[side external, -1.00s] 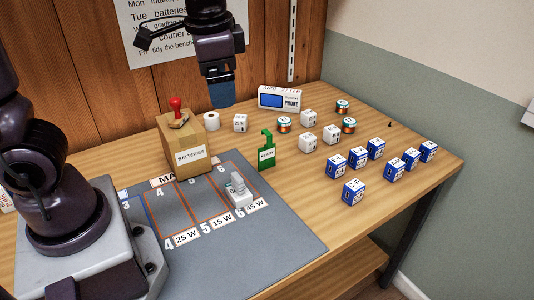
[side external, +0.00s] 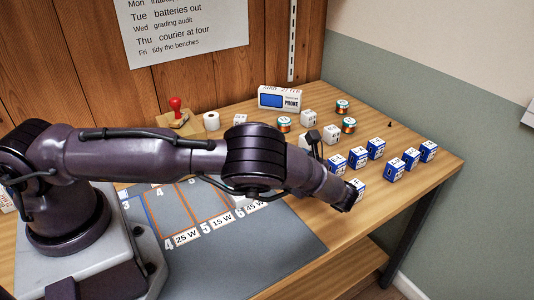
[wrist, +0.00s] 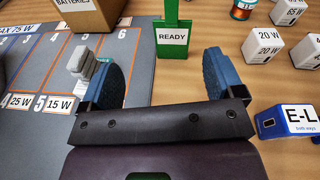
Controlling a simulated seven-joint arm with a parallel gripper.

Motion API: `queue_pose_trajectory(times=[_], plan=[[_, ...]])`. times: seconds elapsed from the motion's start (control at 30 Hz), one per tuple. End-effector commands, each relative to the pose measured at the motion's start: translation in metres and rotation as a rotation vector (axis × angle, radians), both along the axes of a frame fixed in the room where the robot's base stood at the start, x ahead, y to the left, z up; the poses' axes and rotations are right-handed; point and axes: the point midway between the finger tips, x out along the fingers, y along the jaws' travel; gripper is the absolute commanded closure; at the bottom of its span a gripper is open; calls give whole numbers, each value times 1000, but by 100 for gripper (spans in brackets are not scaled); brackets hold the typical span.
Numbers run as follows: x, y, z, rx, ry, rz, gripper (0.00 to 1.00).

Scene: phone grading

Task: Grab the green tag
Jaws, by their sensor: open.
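The green tag (wrist: 173,24) shows in the wrist view at top centre, upright on the wooden bench, with a white READY label on its front. My gripper (wrist: 160,78) is open and empty in the wrist view, its two blue-padded fingers spread apart. The tag stands ahead of the gap between the fingers and apart from them. In the side external view my arm hides the tag, and the fingertips cannot be made out.
A grey mat (side external: 290,245) with numbered, orange-lined bays lies left of the tag. White chargers (wrist: 90,70) sit on it beside my left finger. A cardboard BATTERIES box (wrist: 92,12) is at upper left. White cubes (wrist: 262,46) and a blue-and-white box (wrist: 285,122) stand right.

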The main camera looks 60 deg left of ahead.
Motion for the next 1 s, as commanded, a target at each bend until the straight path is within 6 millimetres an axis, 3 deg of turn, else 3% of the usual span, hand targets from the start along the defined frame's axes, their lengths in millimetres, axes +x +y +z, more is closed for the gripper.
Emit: queue_pose_trajectory(times=[0.1,0.33,0.7,1.0], plan=[[2,-6,-23,108,73,-87,13],[4,-6,-34,171,114,-137,13],[5,57,-35,172,115,-135,13],[6,83,-34,170,114,-133,13]])
